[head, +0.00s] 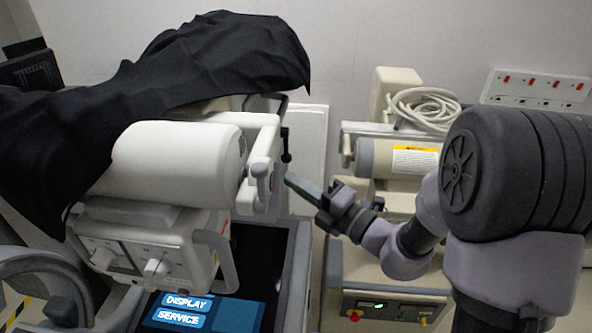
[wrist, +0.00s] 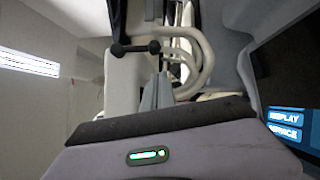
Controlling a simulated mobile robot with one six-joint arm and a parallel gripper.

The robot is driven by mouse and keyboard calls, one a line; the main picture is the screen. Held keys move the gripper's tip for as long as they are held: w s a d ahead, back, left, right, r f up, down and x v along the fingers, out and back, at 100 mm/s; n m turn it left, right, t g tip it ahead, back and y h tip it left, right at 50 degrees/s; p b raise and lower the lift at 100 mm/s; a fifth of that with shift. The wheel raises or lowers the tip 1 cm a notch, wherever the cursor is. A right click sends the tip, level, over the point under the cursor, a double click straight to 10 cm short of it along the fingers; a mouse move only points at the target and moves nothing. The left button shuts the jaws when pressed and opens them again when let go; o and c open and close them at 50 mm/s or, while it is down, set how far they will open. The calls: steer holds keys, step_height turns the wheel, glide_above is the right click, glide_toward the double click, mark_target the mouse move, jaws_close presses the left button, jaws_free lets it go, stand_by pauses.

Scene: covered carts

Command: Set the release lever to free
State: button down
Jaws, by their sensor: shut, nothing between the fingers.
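A white machine head (head: 170,160) on the left cart has a bracket on its right side. A small black lever with knobbed ends (head: 286,146) sticks out there, and a grey rounded handle (head: 262,183) hangs in front. No label shows which is the release lever. My gripper (head: 289,179) is shut and empty, its tips just right of the grey handle and below the black lever; contact cannot be told. In the wrist view the black lever (wrist: 136,48) lies crosswise beyond the tips of my gripper (wrist: 160,77).
A black cover (head: 180,70) drapes over the left cart. A blue display (head: 205,312) sits below the head. A beige cart (head: 385,270) with a coiled cable (head: 425,105) stands behind my arm. A socket strip (head: 538,88) is on the wall.

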mark_target(286, 146)
steer(key=w, duration=0.3)
steer(key=shift+d+r, duration=0.1)
steer(key=shift+r, duration=0.2)
steer(key=shift+w+f, duration=0.1)
